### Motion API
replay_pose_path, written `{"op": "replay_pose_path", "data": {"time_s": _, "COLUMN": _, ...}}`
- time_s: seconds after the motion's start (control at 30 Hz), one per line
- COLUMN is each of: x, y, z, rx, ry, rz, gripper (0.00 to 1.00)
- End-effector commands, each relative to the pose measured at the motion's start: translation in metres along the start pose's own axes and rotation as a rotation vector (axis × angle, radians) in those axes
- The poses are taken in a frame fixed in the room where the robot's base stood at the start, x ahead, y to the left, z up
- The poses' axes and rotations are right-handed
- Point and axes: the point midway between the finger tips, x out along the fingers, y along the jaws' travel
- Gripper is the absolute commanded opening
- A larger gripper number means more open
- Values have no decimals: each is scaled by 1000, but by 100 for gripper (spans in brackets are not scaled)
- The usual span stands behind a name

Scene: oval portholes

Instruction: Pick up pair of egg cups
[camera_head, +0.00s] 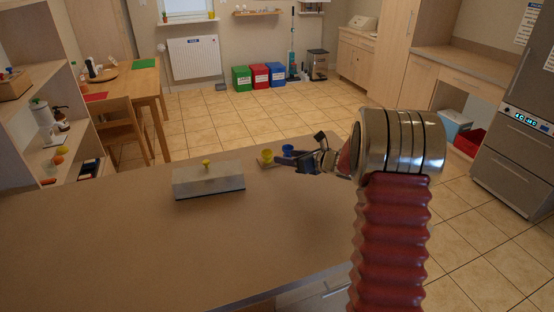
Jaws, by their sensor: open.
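The pair of egg cups, one yellow (267,156) and one blue (288,150), stands side by side near the far edge of the brown countertop (150,240). They seem to rest on a small light base, too small to make out clearly. My gripper (299,156) comes in from the right, low over the counter, with its dark jaws open. It is right beside the blue cup and partly overlaps it in the picture. I cannot tell whether it touches the cup. Nothing shows between the jaws clearly.
A grey box-like dish with a lid and a yellow knob (208,182) sits on the counter left of the cups. The near counter is clear. A shelf unit (40,120) stands at the left, and a wooden table (125,80) with a chair stands behind it.

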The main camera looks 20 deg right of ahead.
Motion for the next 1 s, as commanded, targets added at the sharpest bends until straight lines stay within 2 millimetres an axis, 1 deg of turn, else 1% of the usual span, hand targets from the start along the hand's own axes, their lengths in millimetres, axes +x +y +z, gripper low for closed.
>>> {"op": "replay_pose_path", "data": {"time_s": 0.03, "x": 9, "y": 1, "z": -1, "rx": 0, "ry": 1, "rz": 3, "gripper": 52}}
{"op": "replay_pose_path", "data": {"time_s": 0.2, "x": 34, "y": 1, "z": -1, "rx": 0, "ry": 0, "rz": 2, "gripper": 52}}
{"op": "replay_pose_path", "data": {"time_s": 0.3, "x": 48, "y": 0, "z": 0, "rx": 0, "ry": 0, "rz": 1, "gripper": 52}}
{"op": "replay_pose_path", "data": {"time_s": 0.4, "x": 57, "y": 0, "z": -1, "rx": 1, "ry": 0, "rz": 1, "gripper": 52}}
{"op": "replay_pose_path", "data": {"time_s": 0.5, "x": 60, "y": 0, "z": 0, "rx": 1, "ry": -1, "rz": 0, "gripper": 52}}
{"op": "replay_pose_path", "data": {"time_s": 0.83, "x": 61, "y": -1, "z": 0, "rx": 1, "ry": -1, "rz": -1, "gripper": 52}}
{"op": "replay_pose_path", "data": {"time_s": 1.0, "x": 73, "y": -2, "z": -3, "rx": 2, "ry": 0, "rz": 0, "gripper": 52}}
